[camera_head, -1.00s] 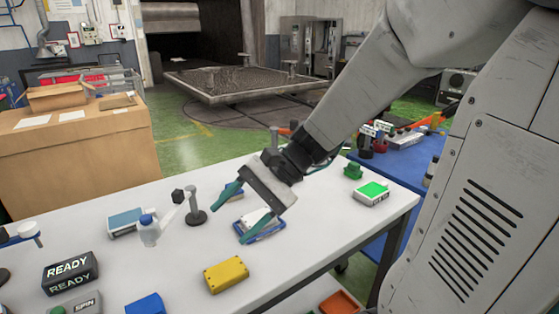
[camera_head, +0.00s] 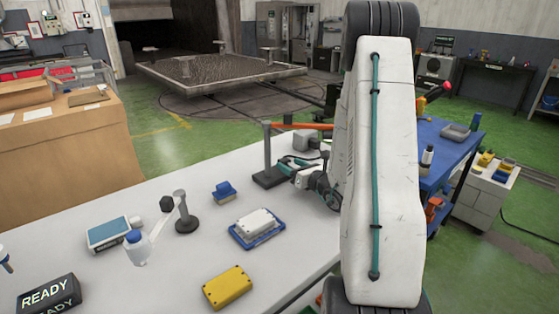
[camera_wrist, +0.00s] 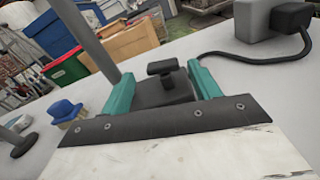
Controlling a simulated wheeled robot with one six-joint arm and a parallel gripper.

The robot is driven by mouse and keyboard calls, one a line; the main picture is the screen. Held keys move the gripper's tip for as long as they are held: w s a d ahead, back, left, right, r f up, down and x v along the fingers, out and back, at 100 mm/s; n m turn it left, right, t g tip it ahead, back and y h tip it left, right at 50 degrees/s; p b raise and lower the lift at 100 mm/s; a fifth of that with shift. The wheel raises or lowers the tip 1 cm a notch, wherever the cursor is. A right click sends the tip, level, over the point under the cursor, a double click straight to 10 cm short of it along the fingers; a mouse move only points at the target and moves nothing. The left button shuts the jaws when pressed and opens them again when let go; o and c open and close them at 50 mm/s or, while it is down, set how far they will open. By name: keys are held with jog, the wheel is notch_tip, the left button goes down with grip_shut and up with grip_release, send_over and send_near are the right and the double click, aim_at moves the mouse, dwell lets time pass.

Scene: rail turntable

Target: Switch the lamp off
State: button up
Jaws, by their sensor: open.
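A dark base (camera_head: 268,178) with a grey upright post (camera_head: 267,150) stands at the far edge of the white table; I take it for the lamp. In the wrist view the base (camera_wrist: 165,91) carries a black T-shaped knob (camera_wrist: 161,68), and the post (camera_wrist: 88,38) rises at its left. The lamp's head and any light are not clear. My gripper (camera_wrist: 160,78) is open, its teal fingers on either side of the knob and base, with gaps showing. In the head view my gripper (camera_head: 288,168) is right beside the base, partly hidden by my arm.
A black cable (camera_wrist: 250,60) leads to a grey box with a black plug (camera_wrist: 290,18). A blue-topped brush (camera_wrist: 65,110) lies left of my gripper. A small stand (camera_head: 187,218), a white-and-blue case (camera_head: 258,228) and a yellow box (camera_head: 228,287) stand on the near table, with bare top between.

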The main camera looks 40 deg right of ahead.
aim_at(286, 162)
jog(key=w, duration=0.5)
jog(key=shift+d, duration=0.4)
jog(key=c, duration=1)
jog(key=shift+a+n, duration=0.2)
jog(key=shift+n, duration=1.6)
jog(key=o, duration=1)
jog(key=s, duration=0.7)
jog(key=shift+s+a, duration=0.25)
jog(key=shift+s, duration=0.15)
